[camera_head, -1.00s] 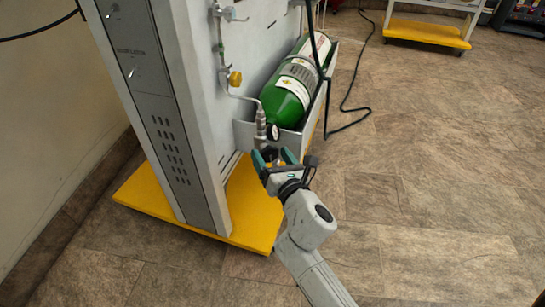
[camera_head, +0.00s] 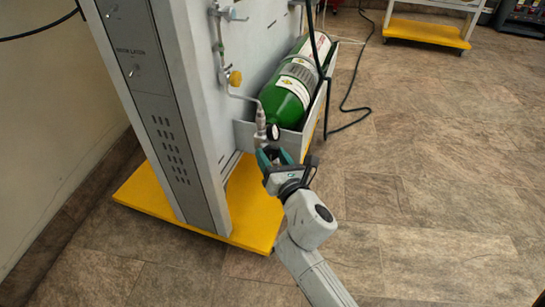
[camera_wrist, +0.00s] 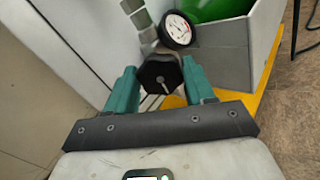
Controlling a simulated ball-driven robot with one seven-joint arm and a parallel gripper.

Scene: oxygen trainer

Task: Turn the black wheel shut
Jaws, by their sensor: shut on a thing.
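The black wheel (camera_wrist: 160,76) sits between my gripper's two teal fingers in the wrist view, below a round white gauge (camera_wrist: 177,29). My gripper (camera_wrist: 160,88) is shut on the wheel, with one finger at each side. In the head view my gripper (camera_head: 272,155) is at the lower end of the green cylinder (camera_head: 287,100), and its fingers mostly hide the wheel there. The gauge also shows in the head view (camera_head: 273,132), just above the fingers.
The cylinder lies in a grey tray (camera_head: 313,112) on the side of a tall grey cabinet (camera_head: 165,100). The yellow base (camera_head: 255,210) spreads below.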

